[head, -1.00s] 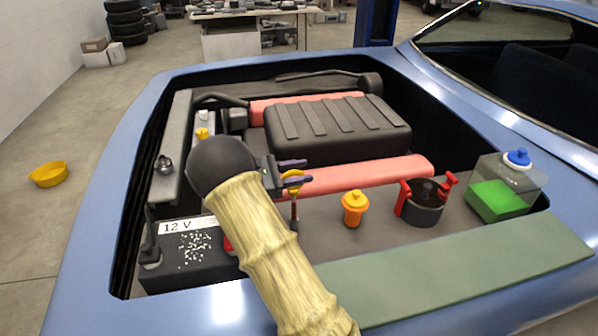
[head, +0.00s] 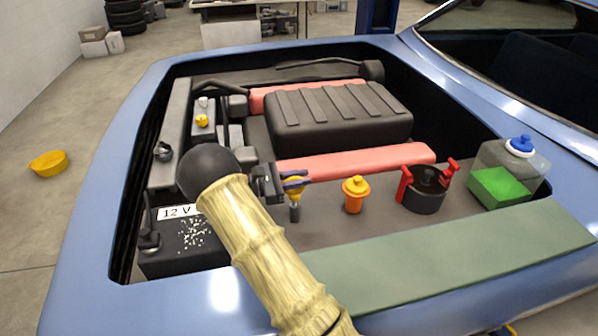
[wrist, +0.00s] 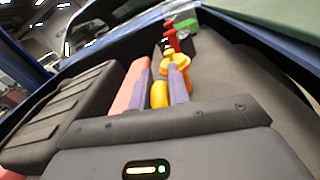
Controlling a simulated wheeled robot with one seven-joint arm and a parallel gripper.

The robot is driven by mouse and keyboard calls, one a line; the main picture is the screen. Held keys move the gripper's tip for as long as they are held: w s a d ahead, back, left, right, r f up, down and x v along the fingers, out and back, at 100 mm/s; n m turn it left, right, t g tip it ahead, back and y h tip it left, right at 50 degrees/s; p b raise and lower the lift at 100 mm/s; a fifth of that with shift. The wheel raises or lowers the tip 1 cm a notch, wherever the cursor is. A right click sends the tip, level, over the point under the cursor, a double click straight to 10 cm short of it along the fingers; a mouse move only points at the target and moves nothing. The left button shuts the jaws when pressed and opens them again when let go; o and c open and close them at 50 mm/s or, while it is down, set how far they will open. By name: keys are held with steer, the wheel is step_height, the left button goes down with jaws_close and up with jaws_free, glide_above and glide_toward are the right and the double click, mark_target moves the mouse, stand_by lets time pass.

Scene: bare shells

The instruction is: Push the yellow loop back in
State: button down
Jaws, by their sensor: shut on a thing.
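The yellow loop (head: 294,187) is between the fingers of my gripper (head: 296,181), which is shut on it. It sits directly above a short dark upright tube (head: 294,213) in the engine bay, close to its top. The fingers hide part of the loop, so I cannot tell whether it is fully seated. In the wrist view the yellow loop (wrist: 159,95) shows between the two purple-grey fingertips of my gripper (wrist: 161,88).
An orange cap (head: 355,194) stands just right of the loop. Beyond are a dark round pot with red clips (head: 426,190) and a blue-capped green-fluid tank (head: 507,175). The battery (head: 185,245) is at left, and a red cover (head: 355,163) lies behind.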

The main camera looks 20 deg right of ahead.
steer(key=shift+r, duration=0.1)
steer(key=c, duration=1.3)
jaws_free()
steer(key=shift+w, duration=0.1)
steer(key=shift+c, duration=0.2)
steer(key=shift+d, duration=0.1)
steer(key=w+a, duration=0.1)
steer(key=a, duration=0.4)
steer(key=a+b, duration=0.1)
steer(key=a, duration=0.5)
steer(key=w+a, duration=0.1)
steer(key=a, duration=0.5)
steer(key=shift+w+a, duration=0.1)
steer(key=shift+w, duration=0.25)
steer(key=shift+c, duration=0.2)
